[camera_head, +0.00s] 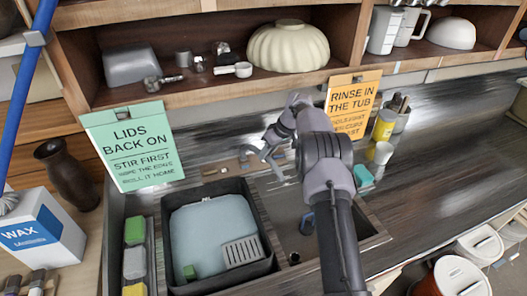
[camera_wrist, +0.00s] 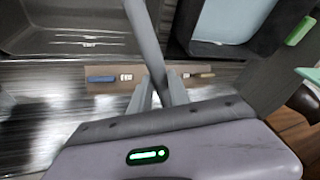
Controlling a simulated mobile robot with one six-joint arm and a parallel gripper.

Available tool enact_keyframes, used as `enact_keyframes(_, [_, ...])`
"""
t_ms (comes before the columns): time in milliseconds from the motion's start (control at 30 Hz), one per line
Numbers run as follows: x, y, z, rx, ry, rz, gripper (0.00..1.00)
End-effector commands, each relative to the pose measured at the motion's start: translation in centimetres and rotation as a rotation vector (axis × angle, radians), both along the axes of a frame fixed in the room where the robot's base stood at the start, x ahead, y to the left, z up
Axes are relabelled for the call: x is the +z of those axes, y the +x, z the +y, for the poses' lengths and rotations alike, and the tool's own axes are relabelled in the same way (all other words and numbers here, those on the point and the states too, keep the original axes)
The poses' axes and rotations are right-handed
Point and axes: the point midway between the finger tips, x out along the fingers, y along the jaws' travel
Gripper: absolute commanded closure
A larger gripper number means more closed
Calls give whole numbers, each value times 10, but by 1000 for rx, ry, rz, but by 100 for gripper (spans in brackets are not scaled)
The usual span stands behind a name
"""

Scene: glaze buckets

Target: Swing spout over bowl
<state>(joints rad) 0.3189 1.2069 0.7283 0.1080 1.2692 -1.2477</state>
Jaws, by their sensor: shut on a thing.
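The spout (camera_wrist: 147,38) is a grey tube that runs up the wrist view from between the fingers of my gripper (camera_wrist: 160,92). My gripper (camera_head: 270,150) is shut on it behind the sink. In the wrist view the tube crosses in front of the divider between the two bowls, its upper part by the inner edge of the empty bowl (camera_wrist: 70,35). Its far end is outside that view. In the head view my arm hides part of the empty right bowl (camera_head: 285,208); the left bowl holds a dark tub (camera_head: 262,268) with pale blue contents.
A blue marker and small pale pieces lie on the back ledge (camera_wrist: 130,78). A green sign (camera_head: 130,145) and an orange sign (camera_head: 350,105) hang from the shelf. A yellow container (camera_head: 384,125) stands right of my arm. Coloured sponges (camera_head: 134,262) line the left side.

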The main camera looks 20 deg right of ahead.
Motion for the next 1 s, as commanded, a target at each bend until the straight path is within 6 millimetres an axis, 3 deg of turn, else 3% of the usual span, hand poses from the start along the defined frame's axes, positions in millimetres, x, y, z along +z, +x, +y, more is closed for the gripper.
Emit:
enact_keyframes(667, [1,2,-2,57,-2,-3,100])
enact_keyframes(700, [1,2,-2,57,-2,-3,75])
enact_keyframes(800, [1,2,-2,57,-1,-2,57])
enact_keyframes(1000, [0,2,-2,57,-1,-2,57])
